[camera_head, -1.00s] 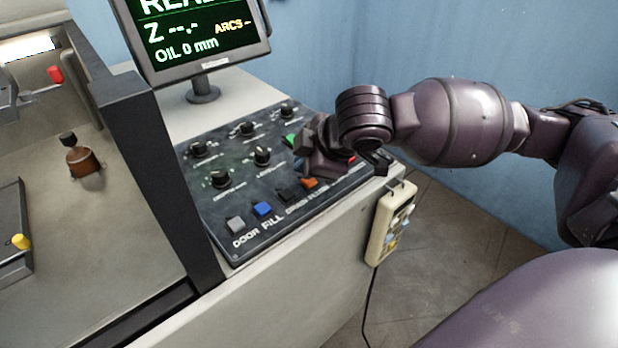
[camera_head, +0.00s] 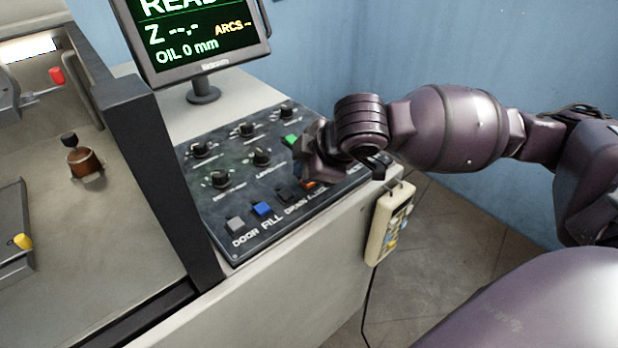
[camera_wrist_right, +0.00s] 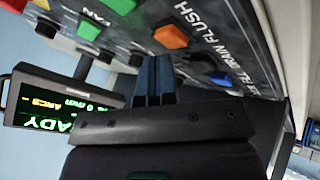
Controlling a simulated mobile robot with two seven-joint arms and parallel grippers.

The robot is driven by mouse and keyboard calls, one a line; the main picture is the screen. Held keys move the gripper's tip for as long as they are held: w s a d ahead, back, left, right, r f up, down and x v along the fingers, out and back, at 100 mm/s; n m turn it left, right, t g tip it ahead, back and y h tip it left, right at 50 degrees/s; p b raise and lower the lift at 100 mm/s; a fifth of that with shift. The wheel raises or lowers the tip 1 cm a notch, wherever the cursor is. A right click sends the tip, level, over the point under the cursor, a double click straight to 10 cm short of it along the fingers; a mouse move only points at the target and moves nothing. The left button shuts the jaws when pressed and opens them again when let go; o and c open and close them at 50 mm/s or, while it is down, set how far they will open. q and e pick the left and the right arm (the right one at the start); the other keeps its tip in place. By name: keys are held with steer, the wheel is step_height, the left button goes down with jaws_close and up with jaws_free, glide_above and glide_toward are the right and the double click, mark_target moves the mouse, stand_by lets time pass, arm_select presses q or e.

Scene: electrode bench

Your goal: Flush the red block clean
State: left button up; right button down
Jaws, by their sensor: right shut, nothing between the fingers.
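My right gripper (camera_head: 309,172) is shut and empty, held low over the control panel beside the orange button (camera_head: 310,184). In the head view it partly covers this button. In the right wrist view the shut blue fingertips (camera_wrist_right: 153,72) point at the panel, just short of the orange button (camera_wrist_right: 171,36) in the picture; I cannot tell whether they touch anything. The word FLUSH is printed near that button. A small red piece (camera_head: 57,76) shows at the upper left inside the machine; I cannot tell whether it is the red block. My left gripper is not in view.
The panel (camera_head: 228,205) also carries several black knobs, a green button (camera_head: 291,141), a blue button (camera_head: 262,209) and a grey button (camera_head: 235,224). A monitor (camera_head: 203,65) reads OIL 0 mm. A cream pendant (camera_head: 388,228) hangs at the panel's right edge.

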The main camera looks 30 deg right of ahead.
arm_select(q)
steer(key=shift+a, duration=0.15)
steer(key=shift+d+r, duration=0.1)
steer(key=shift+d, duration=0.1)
arm_select(e)
steer(key=shift+f, duration=0.35)
stand_by(0.4)
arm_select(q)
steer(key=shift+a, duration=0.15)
arm_select(e)
steer(key=shift+f, duration=0.1)
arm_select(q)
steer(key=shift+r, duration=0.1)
arm_select(e)
steer(key=shift+r+p, duration=0.45)
steer(key=shift+r, duration=0.05)
steer(key=shift+r+p, duration=0.4)
steer(key=shift+p, duration=0.05)
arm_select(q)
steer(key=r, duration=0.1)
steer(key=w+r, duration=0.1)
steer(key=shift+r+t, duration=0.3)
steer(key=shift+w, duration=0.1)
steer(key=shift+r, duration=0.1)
